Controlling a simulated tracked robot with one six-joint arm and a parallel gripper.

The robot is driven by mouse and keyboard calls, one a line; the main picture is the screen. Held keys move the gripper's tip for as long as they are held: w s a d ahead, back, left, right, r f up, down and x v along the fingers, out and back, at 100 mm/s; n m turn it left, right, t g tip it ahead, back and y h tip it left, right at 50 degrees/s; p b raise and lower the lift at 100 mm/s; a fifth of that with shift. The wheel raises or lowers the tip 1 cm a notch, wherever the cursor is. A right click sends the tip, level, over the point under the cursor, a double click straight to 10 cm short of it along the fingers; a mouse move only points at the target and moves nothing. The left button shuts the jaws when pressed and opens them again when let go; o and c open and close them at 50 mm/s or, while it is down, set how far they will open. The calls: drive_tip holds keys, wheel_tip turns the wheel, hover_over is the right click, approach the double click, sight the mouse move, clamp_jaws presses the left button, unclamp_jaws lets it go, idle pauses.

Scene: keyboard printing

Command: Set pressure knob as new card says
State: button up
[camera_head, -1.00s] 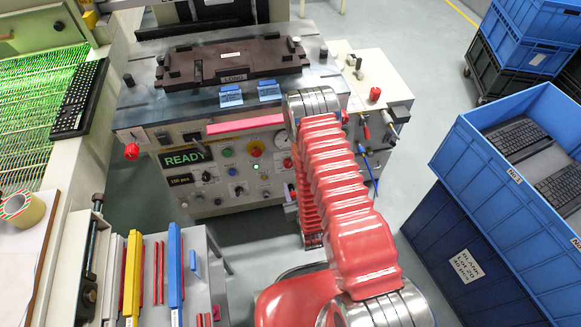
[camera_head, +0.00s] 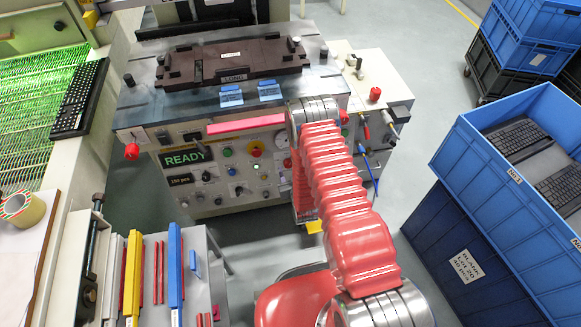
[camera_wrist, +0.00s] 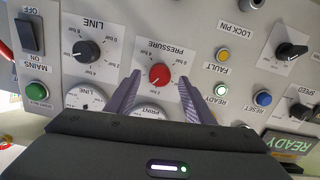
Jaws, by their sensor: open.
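The red pressure knob (camera_wrist: 159,73) sits on a white plate marked PRESSURE with a bar scale, which appears upside down in the wrist view. My gripper (camera_wrist: 159,80) is open, with its two grey fingers on either side of the knob. No clear contact shows, and depth between fingertips and knob is hard to judge. The exact pointer setting is too small to read. In the head view my arm hides my gripper. Two blue cards (camera_head: 231,96) (camera_head: 269,90) lie at the machine's front edge, their small text unreadable; I cannot tell whether either is the new card.
The black line knob (camera_wrist: 87,51) is beside the pressure knob. The fault lamp (camera_wrist: 223,55), lit ready lamp (camera_wrist: 221,89) and blue reset button (camera_wrist: 263,98) are on the other side. Partly hidden gauges (camera_wrist: 85,97) lie close to the fingers. A blue crate (camera_head: 510,180) stands right of my arm.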

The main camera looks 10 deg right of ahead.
sight(288, 164)
drive_tip(key=shift+x, duration=1.25)
drive_tip(key=c, duration=1)
drive_tip(key=shift+d, duration=0.1)
drive_tip(key=shift+c, duration=0.2)
